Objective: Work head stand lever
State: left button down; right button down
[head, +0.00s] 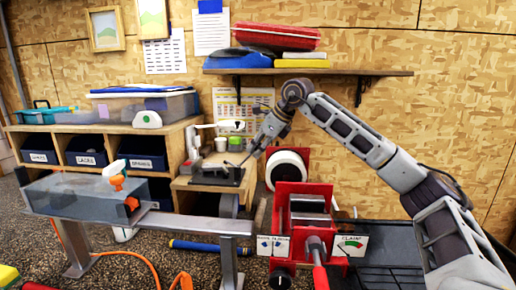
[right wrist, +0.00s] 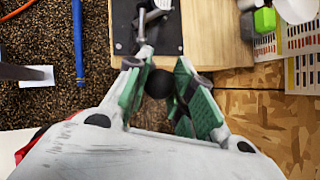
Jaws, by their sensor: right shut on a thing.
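The head stand (head: 217,174) is a dark plate with metal parts on a small wooden bench behind the middle of the scene. In the right wrist view its dark base (right wrist: 170,42) is at the top, and a metal lever (right wrist: 146,52) comes from it towards my gripper. The lever ends in a black ball knob (right wrist: 159,83). My right gripper (right wrist: 158,78) is shut on this knob, with green-padded fingers on both sides. In the head view my right gripper (head: 254,150) reaches in from the right, at the stand's right side. My left gripper is not in view.
A red clamp machine (head: 291,207) stands in front, right of the bench. A grey bath (head: 90,196) with an orange-and-white spray bottle (head: 115,175) is at left. A green-lidded cup (head: 235,142) is behind the stand. A shelf (head: 350,72) hangs above.

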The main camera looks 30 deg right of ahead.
jog(key=c, duration=1.2)
grip_release()
jog(key=shift+o, duration=0.2)
jog(key=v, duration=1.2)
